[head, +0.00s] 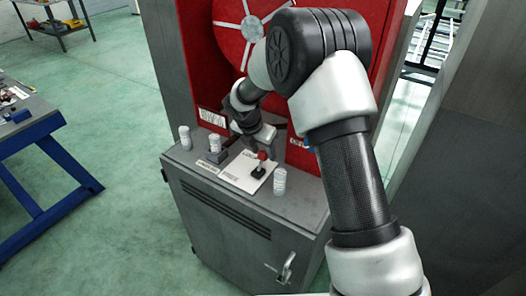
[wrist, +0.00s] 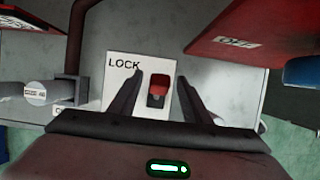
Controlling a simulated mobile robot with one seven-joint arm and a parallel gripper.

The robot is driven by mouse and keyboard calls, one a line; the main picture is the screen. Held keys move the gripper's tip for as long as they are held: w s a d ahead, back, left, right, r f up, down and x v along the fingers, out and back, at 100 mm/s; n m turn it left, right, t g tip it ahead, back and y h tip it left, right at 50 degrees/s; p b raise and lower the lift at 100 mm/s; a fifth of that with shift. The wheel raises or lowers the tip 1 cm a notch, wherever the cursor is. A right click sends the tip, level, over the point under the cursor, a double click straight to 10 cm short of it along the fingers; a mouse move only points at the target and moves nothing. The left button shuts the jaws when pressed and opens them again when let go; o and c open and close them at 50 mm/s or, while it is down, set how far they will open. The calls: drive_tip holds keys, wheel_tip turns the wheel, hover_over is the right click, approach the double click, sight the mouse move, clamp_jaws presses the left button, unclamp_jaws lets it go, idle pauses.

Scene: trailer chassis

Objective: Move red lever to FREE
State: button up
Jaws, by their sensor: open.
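The red lever (head: 262,156) stands on a white label plate (head: 240,172) on top of a grey cabinet. In the wrist view the lever's red knob (wrist: 157,88) shows on its dark stem, below and right of the word LOCK on the plate (wrist: 118,72). No FREE marking is readable. My gripper (wrist: 159,82) is open, with one finger on each side of the lever and a visible gap to both. In the head view my gripper (head: 262,138) is just behind and above the lever, partly hidden by my arm.
White cylinders (head: 280,181) stand on the grey cabinet (head: 240,215) beside the plate, others (head: 185,138) at its left. A red panel (head: 210,95) with a wheel rises behind. A blue-legged workbench (head: 45,160) stands at left. The green floor between is clear.

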drive_tip(key=shift+w+f, duration=0.1)
drive_tip(key=shift+f, duration=0.2)
clamp_jaws()
drive_tip(key=shift+f+b, duration=0.1)
drive_tip(key=shift+b, duration=0.2)
